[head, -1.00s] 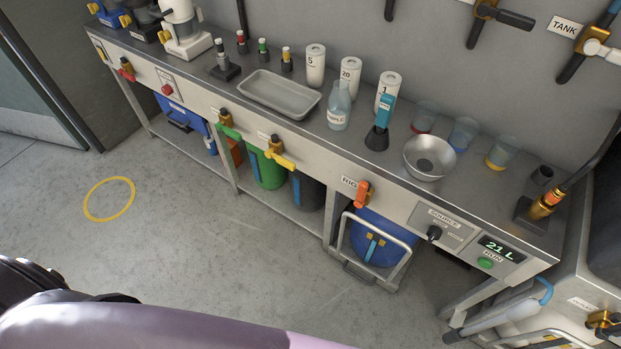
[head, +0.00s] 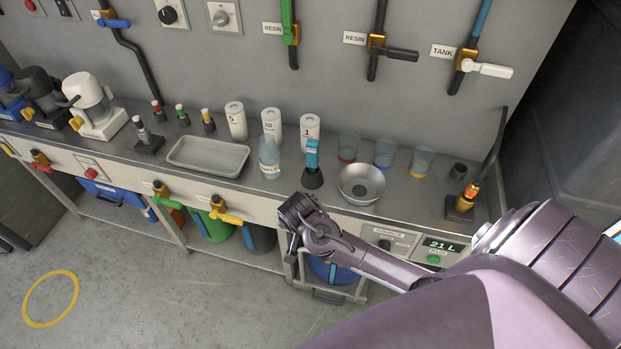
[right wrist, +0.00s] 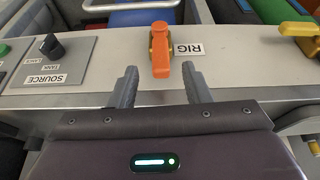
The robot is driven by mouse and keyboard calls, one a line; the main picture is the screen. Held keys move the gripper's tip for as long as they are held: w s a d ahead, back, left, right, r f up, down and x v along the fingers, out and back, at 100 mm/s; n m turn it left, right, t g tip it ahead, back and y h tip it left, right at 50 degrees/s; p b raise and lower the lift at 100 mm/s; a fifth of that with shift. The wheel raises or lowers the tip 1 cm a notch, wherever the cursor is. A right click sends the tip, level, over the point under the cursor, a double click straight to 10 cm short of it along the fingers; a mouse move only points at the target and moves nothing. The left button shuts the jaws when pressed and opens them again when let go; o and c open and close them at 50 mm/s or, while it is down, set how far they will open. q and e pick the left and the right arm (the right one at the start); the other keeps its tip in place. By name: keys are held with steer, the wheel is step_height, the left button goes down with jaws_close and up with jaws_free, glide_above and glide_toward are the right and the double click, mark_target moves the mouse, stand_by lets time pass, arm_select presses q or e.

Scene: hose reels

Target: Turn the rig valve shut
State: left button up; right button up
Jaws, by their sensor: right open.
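The rig valve, with an orange lever (right wrist: 160,54), is on the bench's front panel beside a RIG label (right wrist: 190,49) in the right wrist view. The lever points straight along the picture, its lower end near the wrist. My right gripper (right wrist: 160,69) is open, one finger to each side of the lever's lower end in the picture. I cannot tell whether a finger touches it. In the head view my right gripper (head: 292,222) is at the bench's front edge and hides the rig valve. My left gripper is not in view.
A SOURCE knob (right wrist: 52,46) sits left of the valve in the wrist view, and a yellow-handled valve (right wrist: 300,30) right. On the bench stand a metal bowl (head: 361,183), a blue-handled tool (head: 312,160) and a bottle (head: 269,160). A display (head: 441,244) reads 21 L.

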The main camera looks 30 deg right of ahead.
steer(key=shift+m, duration=0.4)
steer(key=x, duration=0.7)
steer(key=shift+w+d, duration=0.3)
steer(key=shift+d, duration=0.05)
jaws_close()
